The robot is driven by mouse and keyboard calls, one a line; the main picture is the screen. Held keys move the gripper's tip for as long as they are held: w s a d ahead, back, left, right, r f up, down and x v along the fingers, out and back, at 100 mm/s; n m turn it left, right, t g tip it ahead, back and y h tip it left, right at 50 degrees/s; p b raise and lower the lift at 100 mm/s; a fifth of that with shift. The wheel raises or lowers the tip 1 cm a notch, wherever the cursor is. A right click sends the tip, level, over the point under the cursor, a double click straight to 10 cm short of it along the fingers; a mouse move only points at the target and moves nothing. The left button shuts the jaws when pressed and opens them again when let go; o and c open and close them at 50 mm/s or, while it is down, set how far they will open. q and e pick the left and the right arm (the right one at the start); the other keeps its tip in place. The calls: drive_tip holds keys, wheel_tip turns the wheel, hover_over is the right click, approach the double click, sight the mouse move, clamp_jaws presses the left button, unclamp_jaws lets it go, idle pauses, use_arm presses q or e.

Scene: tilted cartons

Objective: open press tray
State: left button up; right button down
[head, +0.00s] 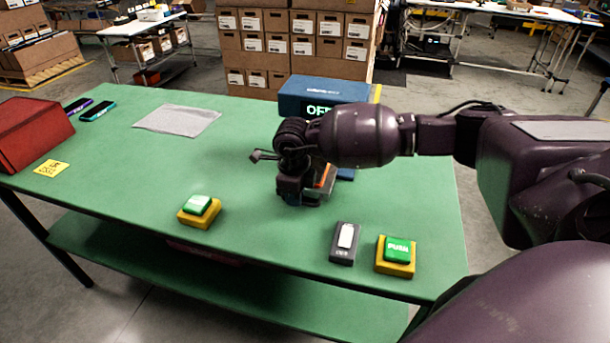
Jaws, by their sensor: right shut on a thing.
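The press is a blue box (322,88) at the back edge of the green table, with a lit display that reads like "OFF", partly covered by my right arm. My right gripper (303,194) is in front of it, low over the table and pointing down. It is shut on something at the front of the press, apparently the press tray. Only a small blue piece (346,174) and an orange strip beside the gripper show there; the fingertips and the grasped part are mostly hidden. My left gripper is out of view.
Along the table's (240,175) front are a green button on a yellow base (199,210), a grey rocker switch (345,243) and a green "PUSH" button (396,255). A red box (32,133), phones (97,111) and a grey cloth (178,120) lie left. The middle left is clear.

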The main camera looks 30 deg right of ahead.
drive_tip(key=s+a+p, duration=0.1)
drive_tip(key=a, duration=0.1)
drive_tip(key=s+a, duration=0.2)
drive_tip(key=shift+s+a+r+p, duration=0.15)
drive_tip(key=shift+s+p, duration=0.15)
drive_tip(key=shift+p, duration=0.05)
drive_tip(key=shift+s+a, duration=0.3)
drive_tip(key=shift+a, duration=0.05)
drive_tip(key=c, duration=1.2)
unclamp_jaws()
wheel_tip(320, 180, up, 11)
drive_tip(key=shift+f+p, duration=0.2)
drive_tip(key=shift+p, duration=0.15)
